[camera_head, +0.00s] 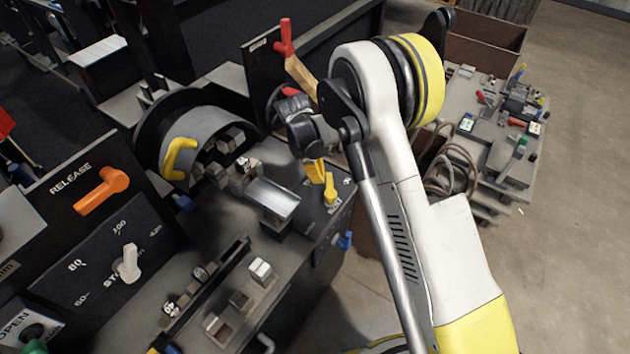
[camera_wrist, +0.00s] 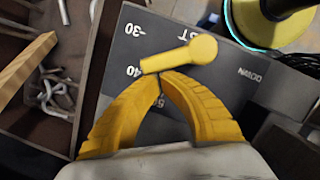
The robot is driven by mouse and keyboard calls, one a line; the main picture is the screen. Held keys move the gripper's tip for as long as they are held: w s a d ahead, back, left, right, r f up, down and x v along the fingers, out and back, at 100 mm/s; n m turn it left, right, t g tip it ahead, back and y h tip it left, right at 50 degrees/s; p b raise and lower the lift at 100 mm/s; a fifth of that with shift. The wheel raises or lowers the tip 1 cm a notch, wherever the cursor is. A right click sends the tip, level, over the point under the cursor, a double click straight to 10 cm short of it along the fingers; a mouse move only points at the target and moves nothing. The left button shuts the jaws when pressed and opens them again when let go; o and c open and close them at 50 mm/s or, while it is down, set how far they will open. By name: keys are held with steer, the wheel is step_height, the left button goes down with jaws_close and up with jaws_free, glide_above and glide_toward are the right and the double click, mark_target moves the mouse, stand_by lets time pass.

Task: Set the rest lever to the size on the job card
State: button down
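The yellow rest lever (camera_head: 330,188) is on the dark panel at the corner of the machine. In the wrist view the rest lever (camera_wrist: 180,54) has its round end at the right, and its narrow end points at the 40 mark. Marks 30, 40 and 50 show beside it, with part of the word "REST" and the word "DOWN". My gripper (camera_wrist: 160,77) has its two yellow fingers drawn together, tips meeting just below the lever. I cannot tell whether they touch it. In the head view my gripper (camera_head: 316,172) is close to the lever. I see no readable job card.
An orange RELEASE lever (camera_head: 102,190) and a white dial knob (camera_head: 127,264) are at the left. A red lever (camera_head: 285,38) stands behind my gripper. A cluttered cart (camera_head: 487,160) is at the right. Small metal blocks (camera_head: 260,271) lie on the front bench.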

steer(key=shift+w+d+m, duration=0.25)
steer(key=shift+d+m, duration=0.35)
steer(key=shift+m, duration=0.3)
steer(key=shift+d, duration=1.3)
steer(key=v, duration=1.2)
steer(key=shift+w, duration=0.25)
steer(key=shift+d, duration=0.1)
